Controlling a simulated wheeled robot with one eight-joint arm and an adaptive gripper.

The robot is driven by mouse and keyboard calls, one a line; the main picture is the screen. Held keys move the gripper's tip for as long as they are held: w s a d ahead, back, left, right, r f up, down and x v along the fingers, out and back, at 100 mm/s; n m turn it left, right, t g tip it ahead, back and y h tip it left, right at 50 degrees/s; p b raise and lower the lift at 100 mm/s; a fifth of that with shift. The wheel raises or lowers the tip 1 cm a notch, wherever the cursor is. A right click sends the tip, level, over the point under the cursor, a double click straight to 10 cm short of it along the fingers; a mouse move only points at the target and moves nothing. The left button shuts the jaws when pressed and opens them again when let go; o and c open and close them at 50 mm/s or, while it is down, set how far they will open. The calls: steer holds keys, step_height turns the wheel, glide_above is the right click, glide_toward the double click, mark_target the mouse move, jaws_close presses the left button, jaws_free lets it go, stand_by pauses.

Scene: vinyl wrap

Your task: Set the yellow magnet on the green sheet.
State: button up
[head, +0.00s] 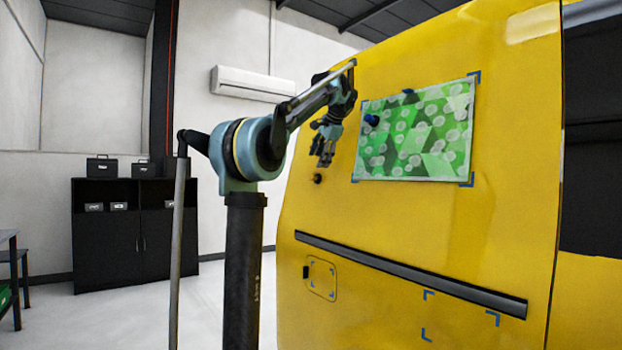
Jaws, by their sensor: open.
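The green patterned sheet (430,140) lies flat against the upper part of the yellow van panel, with blue corner marks at some of its corners. A dark blue magnet (371,120) sits on its left part, and a small dark piece (407,91) shows at its top edge. I cannot make out a yellow magnet; one could blend with the yellow panel or be hidden by my gripper. My gripper (325,160) is open, fingers pointing down, to the left of the sheet. Whether anything is between its fingers is too small to tell.
The yellow van panel (400,222) fills the right side. A small dark knob (318,179) sits on it just below my gripper. A dark rail (410,275) crosses it lower down, above more blue corner marks. A black cabinet (135,235) stands at the back left.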

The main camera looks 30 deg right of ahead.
mark_target(312, 175)
steer(key=x, duration=0.9)
steer(key=shift+w+f, duration=0.1)
steer(key=shift+f, duration=0.05)
steer(key=c, duration=1.2)
steer(key=shift+c, duration=0.2)
steer(key=shift+a, duration=0.7)
steer(key=a+r, duration=0.1)
steer(key=a, duration=0.5)
steer(key=shift+s+a+r, duration=0.2)
steer(key=shift+s+a, duration=0.1)
steer(key=shift+a, duration=0.05)
stand_by(0.6)
